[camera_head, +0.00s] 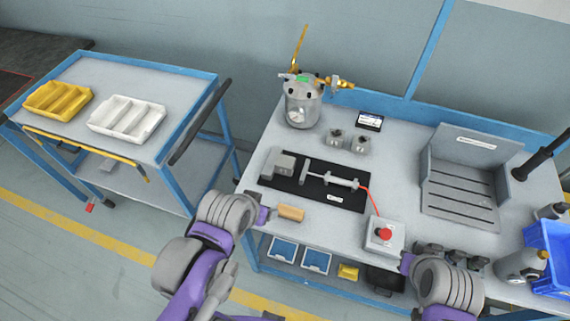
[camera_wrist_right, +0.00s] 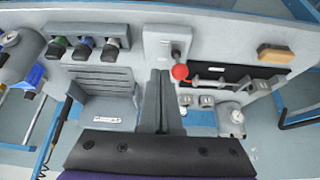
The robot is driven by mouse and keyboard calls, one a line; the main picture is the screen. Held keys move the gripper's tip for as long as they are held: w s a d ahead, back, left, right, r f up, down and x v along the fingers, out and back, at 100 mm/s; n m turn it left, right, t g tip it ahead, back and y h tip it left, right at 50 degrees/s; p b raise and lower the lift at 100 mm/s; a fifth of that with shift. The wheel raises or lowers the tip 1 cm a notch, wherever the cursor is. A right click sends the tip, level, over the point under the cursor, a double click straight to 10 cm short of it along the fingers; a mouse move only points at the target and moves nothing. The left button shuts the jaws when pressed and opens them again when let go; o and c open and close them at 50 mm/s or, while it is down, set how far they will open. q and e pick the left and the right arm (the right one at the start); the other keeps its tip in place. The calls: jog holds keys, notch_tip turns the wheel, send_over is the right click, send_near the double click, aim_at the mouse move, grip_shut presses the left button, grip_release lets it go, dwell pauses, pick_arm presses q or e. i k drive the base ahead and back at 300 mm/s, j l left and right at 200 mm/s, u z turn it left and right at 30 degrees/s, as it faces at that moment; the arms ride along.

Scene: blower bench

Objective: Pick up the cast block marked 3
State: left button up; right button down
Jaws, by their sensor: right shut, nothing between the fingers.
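Two small grey blocks stand side by side behind the black mat, a left one (camera_head: 335,137) and a right one (camera_head: 360,144). They also show small in the right wrist view (camera_wrist_right: 207,100). A larger grey block (camera_head: 285,165) sits on the mat's left end. No number is readable on any block. My right gripper (camera_head: 406,263) is at the bench's front right, well apart from the blocks. In the right wrist view its fingers (camera_wrist_right: 161,76) are together and empty. My left gripper (camera_head: 265,214) is at the front edge near a tan block (camera_head: 291,213); its finger opening is unclear.
A grey box with a red button (camera_head: 384,235) stands between my right gripper and the black mat (camera_head: 345,194). A grey slotted fixture (camera_head: 460,195) is at the right. A cart (camera_head: 185,80) with trays is at the left.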

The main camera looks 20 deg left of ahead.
aim_at(284, 165)
jog(key=l+u, duration=0.15)
jog(key=u, duration=0.25)
jog(key=l+u, duration=0.15)
jog(key=u, duration=0.3)
jog(key=k+l+u, duration=0.1)
jog(key=u, duration=0.3)
jog(key=i+l, duration=0.4)
